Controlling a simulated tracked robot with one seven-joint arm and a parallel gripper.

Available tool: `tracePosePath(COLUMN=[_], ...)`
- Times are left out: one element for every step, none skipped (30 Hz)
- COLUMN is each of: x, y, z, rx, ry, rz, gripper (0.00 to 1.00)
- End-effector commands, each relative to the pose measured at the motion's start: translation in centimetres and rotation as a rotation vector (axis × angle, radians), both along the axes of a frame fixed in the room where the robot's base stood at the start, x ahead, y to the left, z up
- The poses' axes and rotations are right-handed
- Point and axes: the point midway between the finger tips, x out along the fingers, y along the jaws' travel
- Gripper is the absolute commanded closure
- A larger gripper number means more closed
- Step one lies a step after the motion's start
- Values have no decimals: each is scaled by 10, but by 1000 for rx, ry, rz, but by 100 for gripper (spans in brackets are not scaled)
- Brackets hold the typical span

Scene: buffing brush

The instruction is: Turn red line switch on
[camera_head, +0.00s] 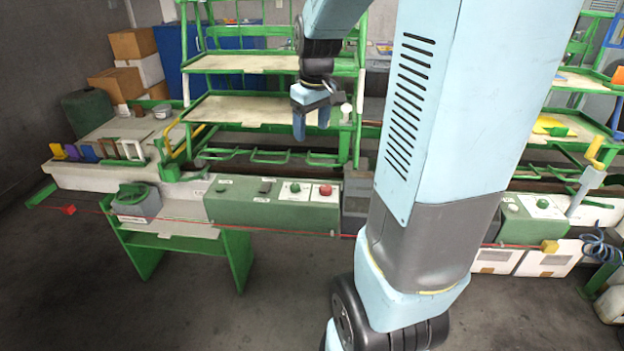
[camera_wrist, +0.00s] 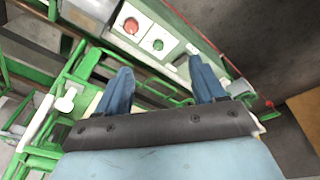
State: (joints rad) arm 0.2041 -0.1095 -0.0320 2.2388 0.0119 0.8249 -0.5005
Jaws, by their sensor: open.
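A thin red line (camera_head: 190,219) runs across the front of the machine, with a red piece (camera_head: 68,209) near its left end. The red piece also shows in the wrist view (camera_wrist: 269,103). A green control box (camera_head: 270,205) carries a red button (camera_head: 326,190), a green button (camera_head: 295,187) and dark switches (camera_head: 265,186). Left of it is a grey box with a green knob (camera_head: 130,193). I cannot tell which control is the red line switch. My gripper (camera_head: 311,124) is open and empty, above and behind the control box. Its blue fingers (camera_wrist: 160,66) point toward the panel, apart from it.
Green racks with pale shelves (camera_head: 240,108) stand behind my gripper. Cardboard boxes (camera_head: 133,43) are stacked at the back left. A yellow block (camera_head: 549,246) sits on the red line at the right. The floor (camera_head: 120,310) in front is clear. My arm hides the middle right.

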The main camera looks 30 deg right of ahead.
Motion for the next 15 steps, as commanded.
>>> tracePosePath(x=[10,15,23,28,32,39,43,47,52,56,58,62,65,67,69], y=[-9,-14,-21,-26,-31,-39,-44,-49,-55,-60,-64,-70,-73,-77,-81], z=[-12,-18,-26,-33,-39,-48,-56,-63,-72,-78,-85,-93,-98,-103,-109], rx=[0,0,-1,0,0,1,2,3,5,5,7,9,10,11,12], ry=[23,35,49,60,71,86,97,108,120,129,139,148,154,161,167], rz=[11,18,30,41,50,61,71,80,92,99,108,117,125,130,137], gripper=[31,31,31,31,31,31,31,31,31,31,31,31,31,31,31])
